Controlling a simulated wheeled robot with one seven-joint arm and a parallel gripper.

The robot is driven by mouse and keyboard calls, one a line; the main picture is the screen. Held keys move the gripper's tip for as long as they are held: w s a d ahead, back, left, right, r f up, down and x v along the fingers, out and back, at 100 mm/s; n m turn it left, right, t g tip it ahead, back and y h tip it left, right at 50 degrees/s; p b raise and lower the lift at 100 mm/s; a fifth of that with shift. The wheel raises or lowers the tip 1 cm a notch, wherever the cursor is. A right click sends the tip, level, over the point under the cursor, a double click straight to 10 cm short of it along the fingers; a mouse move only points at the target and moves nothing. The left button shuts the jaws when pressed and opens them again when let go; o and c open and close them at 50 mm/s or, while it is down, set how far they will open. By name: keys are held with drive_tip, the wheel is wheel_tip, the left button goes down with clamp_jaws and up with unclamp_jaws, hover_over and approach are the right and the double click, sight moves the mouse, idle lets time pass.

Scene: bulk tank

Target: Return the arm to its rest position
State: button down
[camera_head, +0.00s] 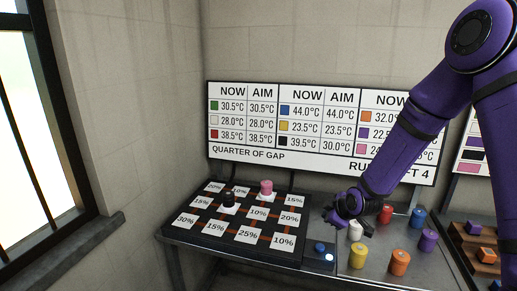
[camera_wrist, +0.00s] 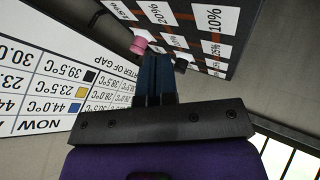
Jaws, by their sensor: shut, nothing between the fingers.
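My purple arm reaches down from the upper right in the head view. My gripper (camera_head: 333,217) is at the right edge of the black percentage board (camera_head: 180,226), above the table. In the wrist view my gripper (camera_wrist: 158,58) shows two dark fingers together with nothing held. A pink piece (camera_head: 266,187) and a black piece (camera_head: 228,199) stand on the board. The pink piece also shows in the wrist view (camera_wrist: 138,45), beyond the fingertips.
Coloured cylinders stand right of the board: white (camera_head: 355,230), yellow (camera_head: 358,256), orange (camera_head: 400,262) and several others. A blue button (camera_head: 319,247) is at the board's right. A temperature sign (camera_head: 240,154) stands behind. A wooden rack (camera_head: 466,240) is far right.

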drive_tip(key=s+d+r+m+g+h, duration=0.1)
drive_tip(key=s+d+r+m+h, duration=0.15)
drive_tip(key=s+r, duration=0.6)
drive_tip(key=s+d+r+m+h, duration=0.1)
drive_tip(key=s+d+r+m, duration=0.2)
drive_tip(key=r, duration=1)
drive_tip(key=s+r+m, duration=0.3)
drive_tip(key=s+r, duration=0.1)
drive_tip(key=s, duration=0.8)
drive_tip(key=s+r+m+g, duration=0.1)
drive_tip(key=s+r+m, duration=0.3)
drive_tip(key=s, duration=0.8)
drive_tip(key=shift+s+d+r+g+y, duration=0.25)
drive_tip(key=shift+s+r+g+y, duration=0.1)
drive_tip(key=shift+r, duration=0.3)
